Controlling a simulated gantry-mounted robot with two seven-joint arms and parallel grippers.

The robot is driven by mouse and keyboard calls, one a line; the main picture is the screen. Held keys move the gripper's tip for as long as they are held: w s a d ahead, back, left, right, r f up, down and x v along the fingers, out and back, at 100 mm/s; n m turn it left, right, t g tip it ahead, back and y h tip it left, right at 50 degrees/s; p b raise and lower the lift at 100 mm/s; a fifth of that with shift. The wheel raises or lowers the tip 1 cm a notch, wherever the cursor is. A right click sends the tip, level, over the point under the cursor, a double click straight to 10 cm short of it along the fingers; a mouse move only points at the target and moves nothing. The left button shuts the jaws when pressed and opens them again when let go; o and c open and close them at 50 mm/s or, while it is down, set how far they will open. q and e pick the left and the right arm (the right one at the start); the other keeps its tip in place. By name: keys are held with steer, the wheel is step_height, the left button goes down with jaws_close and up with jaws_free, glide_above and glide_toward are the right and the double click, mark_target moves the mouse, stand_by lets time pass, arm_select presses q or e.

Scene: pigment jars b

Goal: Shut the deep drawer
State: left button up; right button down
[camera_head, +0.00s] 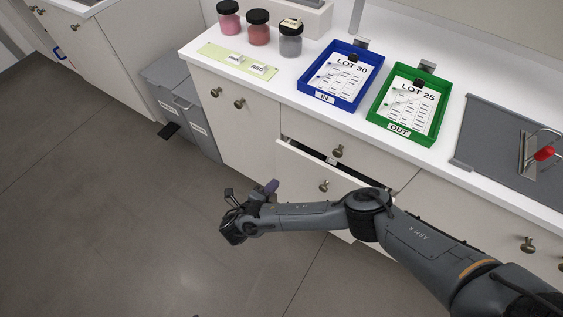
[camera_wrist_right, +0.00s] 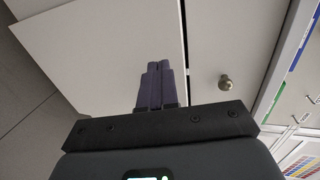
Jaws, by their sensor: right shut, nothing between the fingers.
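The deep drawer (camera_head: 300,168) sticks out partway from the cabinet below the counter in the head view, with a dark gap behind its front's top edge. Its round knob (camera_head: 323,186) shows on the front. My right arm crosses in front of its lower part and hides some of it. My right gripper (camera_head: 272,186) is shut and empty, just left of the drawer front. In the right wrist view its purple fingers (camera_wrist_right: 158,66) are together, before a pale panel (camera_wrist_right: 110,40); I cannot tell whether they touch it. My left gripper is not in view.
The drawer above, with its knob (camera_head: 338,151), looks shut. Cabinet doors (camera_head: 225,120) stand to the left, then grey bins (camera_head: 185,110). A blue tray (camera_head: 308,94), a green tray (camera_head: 376,122) and three jars (camera_head: 258,30) are on the counter. The floor at left is clear.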

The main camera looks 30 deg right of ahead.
steer(key=d+f, duration=0.1)
steer(key=b, duration=0.2)
glide_toward(297, 158)
steer(key=b+x, duration=0.2)
steer(key=x, duration=0.3)
steer(key=shift+w+d+f, duration=0.1)
steer(key=shift+w+d, duration=0.05)
steer(key=shift+d, duration=0.05)
steer(key=shift+w+d, duration=0.2)
steer(key=shift+d, duration=0.2)
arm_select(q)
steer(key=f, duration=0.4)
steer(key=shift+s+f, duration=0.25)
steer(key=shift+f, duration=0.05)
